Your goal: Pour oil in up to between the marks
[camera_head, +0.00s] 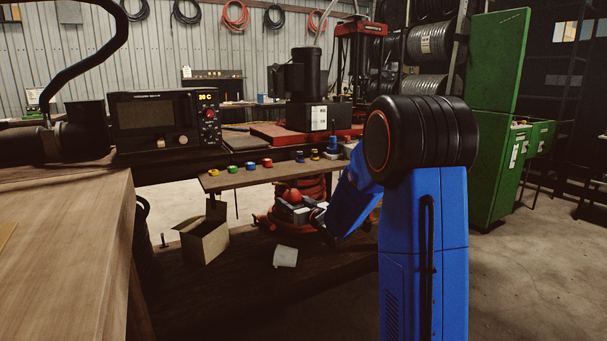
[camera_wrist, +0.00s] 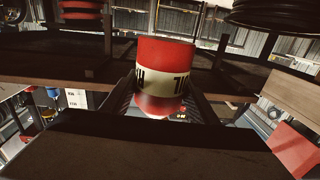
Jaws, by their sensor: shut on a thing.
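A red can with a cream label band and dark lettering (camera_wrist: 165,75) fills the middle of the wrist view. My gripper (camera_wrist: 165,108) is shut on it, with a dark finger on each side. The can looks close to upright in that view. In the head view my blue forearm reaches down to the left, and my gripper is at its dark end low under the shelf, where the can cannot be made out for sure. No level marks or filling opening can be made out in either view.
A shelf with small coloured caps (camera_head: 255,178) runs above the arm's end. A cardboard box (camera_head: 203,238) and a pale container (camera_head: 285,257) stand below it. A wooden bench (camera_head: 70,250) is at left, a green cabinet (camera_head: 497,130) at right.

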